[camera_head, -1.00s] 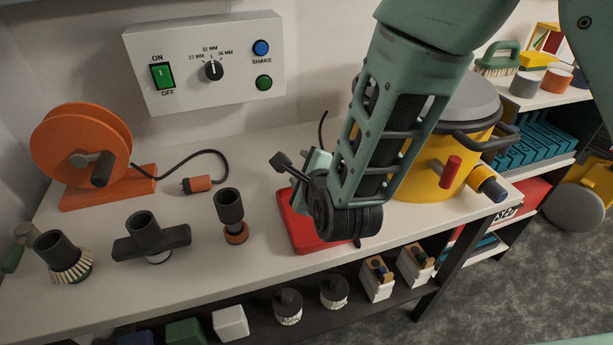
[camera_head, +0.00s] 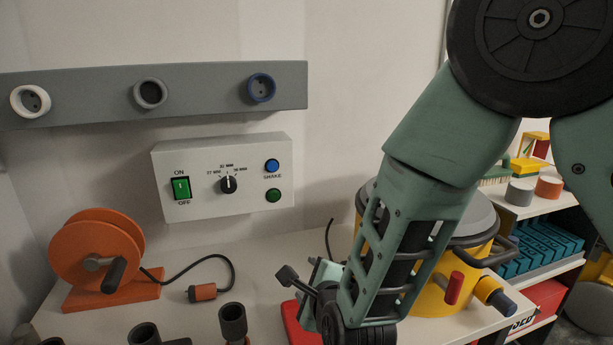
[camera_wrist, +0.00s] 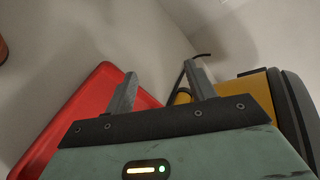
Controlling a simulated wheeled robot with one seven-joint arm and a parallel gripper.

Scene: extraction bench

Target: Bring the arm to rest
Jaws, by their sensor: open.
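My gripper (camera_wrist: 163,90) shows in the wrist view with its two grey fingers spread apart and nothing between them. In the head view my green arm reaches down at the right of centre, and my wrist hangs over the bench beside the red tray (camera_head: 298,325). My arm hides much of that tray and part of the yellow canister (camera_head: 432,295). In the wrist view the red tray (camera_wrist: 75,120) lies left of the fingers and the yellow canister (camera_wrist: 255,90) is at their right.
Dark nozzles (camera_head: 233,322) stand at the front. A control box (camera_head: 225,180) and a socket rail (camera_head: 200,92) are on the wall. A shelf (camera_head: 545,265) stands at right.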

